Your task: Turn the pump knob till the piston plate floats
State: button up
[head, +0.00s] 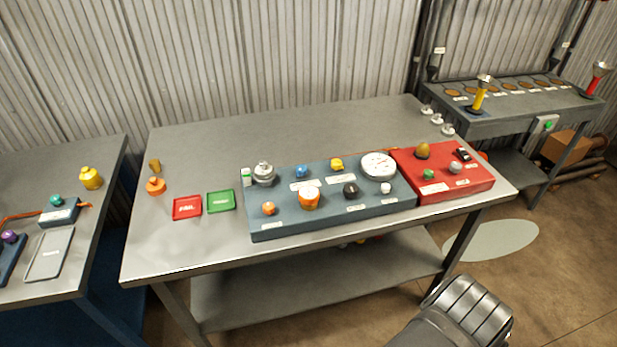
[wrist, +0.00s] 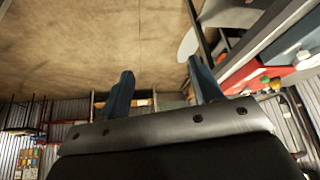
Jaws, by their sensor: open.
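A blue panel box (head: 275,229) sits on the middle table in the head view. It bears several knobs: an orange one (head: 268,208), a larger orange and white one (head: 309,198), a blue one (head: 302,171), a yellow one (head: 336,163) and a black one (head: 350,190). Their labels are too small to read, so I cannot tell which is the pump knob. A silver stacked round piece (head: 263,174) at the back left may hold the piston plate; whether it floats I cannot tell. My gripper (wrist: 161,88) is open and empty in the wrist view, away from the panel.
A round white gauge (head: 377,165) is on the panel's right. A red box (head: 440,190) adjoins it and also shows in the wrist view (wrist: 250,72). Red (head: 187,207) and green (head: 221,201) trays lie left. The table's back is largely clear. My arm is at lower right.

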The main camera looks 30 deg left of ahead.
jog(key=w+d+r+m+t+h, duration=0.3)
jog(key=w+d+r, duration=0.55)
jog(key=r, duration=0.35)
jog(key=w+d+r+m+t+h, duration=0.25)
jog(key=w+d+r, duration=0.45)
jog(key=w+r, duration=0.35)
jog(key=n+g+y, duration=0.8)
jog(key=n+g, duration=0.3)
jog(key=n, duration=1.2)
send_over(352, 187)
notch_tip(352, 187, down, 14)
jog(key=shift+t, duration=0.25)
notch_tip(352, 187, down, 17)
jog(key=shift+s+r, duration=0.1)
jog(key=shift+r, duration=0.1)
jog(key=shift+c, duration=0.3)
